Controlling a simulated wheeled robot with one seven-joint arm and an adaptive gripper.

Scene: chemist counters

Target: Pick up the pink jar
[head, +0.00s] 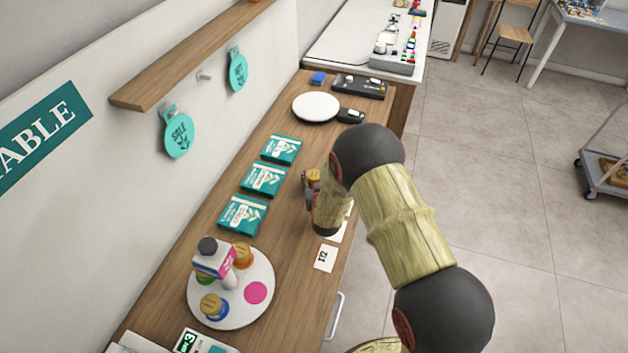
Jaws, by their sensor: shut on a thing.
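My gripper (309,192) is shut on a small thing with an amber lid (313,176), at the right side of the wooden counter. The gripper and arm hide its body, so I cannot tell its colour or whether it touches the counter. A round white tray (262,270) at the lower left bears a flat pink spot (256,293) with nothing on it. Also on the tray are an amber-lidded jar with blue on it (211,306), another amber-lidded jar (243,255), something green low at the left, and a white and pink bottle with a dark cap (212,260).
Teal boxes (263,180) lie in a row along the counter (282,274). A white card marked 12 (325,258) lies near the right edge. A white round plate (316,107) and dark devices (359,87) are farther back. A wooden shelf (185,60) overhangs the left.

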